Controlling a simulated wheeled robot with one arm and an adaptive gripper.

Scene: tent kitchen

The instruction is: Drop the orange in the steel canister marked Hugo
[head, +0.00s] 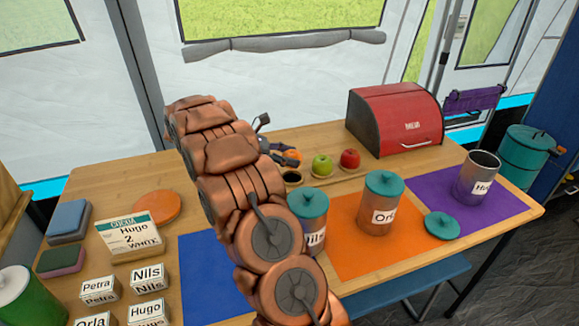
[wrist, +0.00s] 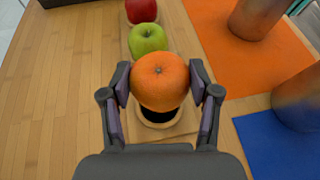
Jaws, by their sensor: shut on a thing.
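The orange (wrist: 160,82) is between the two fingers of my gripper (wrist: 160,88), which is shut on it. In the head view the orange (head: 293,155) shows only partly behind my gripper. It is above the near cup of a wooden holder (wrist: 184,129), whose dark hollow shows empty below it. The steel canister marked Hugo (head: 473,186) stands open on the purple mat at the right; its label is partly cut off from view. A teal lid (head: 442,225) lies beside it on the mats.
A green apple (head: 322,166) and a red apple (head: 350,158) sit in the holder. Two lidded canisters, Nils (head: 312,236) and Orla (head: 378,217), stand between my gripper and the open canister. A red bread bin (head: 394,118) stands behind.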

